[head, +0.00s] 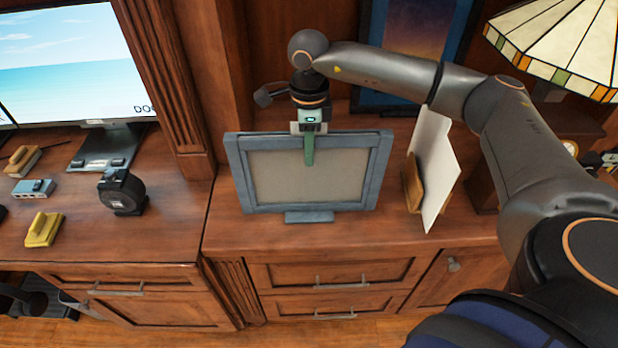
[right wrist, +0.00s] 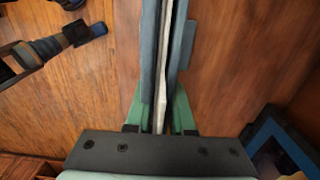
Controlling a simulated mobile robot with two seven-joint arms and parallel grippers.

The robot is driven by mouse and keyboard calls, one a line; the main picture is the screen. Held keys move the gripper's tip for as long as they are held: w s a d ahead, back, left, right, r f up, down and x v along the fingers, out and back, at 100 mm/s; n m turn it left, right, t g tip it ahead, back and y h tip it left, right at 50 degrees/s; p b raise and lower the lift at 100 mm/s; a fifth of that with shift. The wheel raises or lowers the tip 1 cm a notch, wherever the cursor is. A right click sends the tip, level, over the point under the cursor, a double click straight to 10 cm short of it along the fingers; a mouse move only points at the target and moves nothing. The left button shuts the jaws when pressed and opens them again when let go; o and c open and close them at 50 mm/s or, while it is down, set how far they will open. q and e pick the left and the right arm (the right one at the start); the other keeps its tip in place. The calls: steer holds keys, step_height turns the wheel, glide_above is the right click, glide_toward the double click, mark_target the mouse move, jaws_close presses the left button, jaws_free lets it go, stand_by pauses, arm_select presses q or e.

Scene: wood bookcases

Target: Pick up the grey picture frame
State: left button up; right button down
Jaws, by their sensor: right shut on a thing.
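The grey picture frame (head: 315,182) has a blue-grey border, a plain beige panel and a small foot at its bottom edge. It is upright over the bookcase's wood top, and I cannot tell whether its foot touches the wood. My right gripper (head: 309,155) comes down from above and is shut on the middle of its top edge, with one green finger in front of it. In the right wrist view the frame (right wrist: 149,50) runs between the two green fingers (right wrist: 160,108). My left gripper is not in view.
A white sheet in a wooden holder (head: 412,183) stands close to the right. A stained-glass lamp shade (head: 560,45) is at upper right, and a dark blue picture (head: 415,45) leans behind. A black tape dispenser (head: 121,192) and monitor (head: 75,65) are left. Bare wood lies in front.

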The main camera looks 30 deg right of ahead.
steer(key=shift+w+r, duration=0.1)
steer(key=shift+r, duration=0.15)
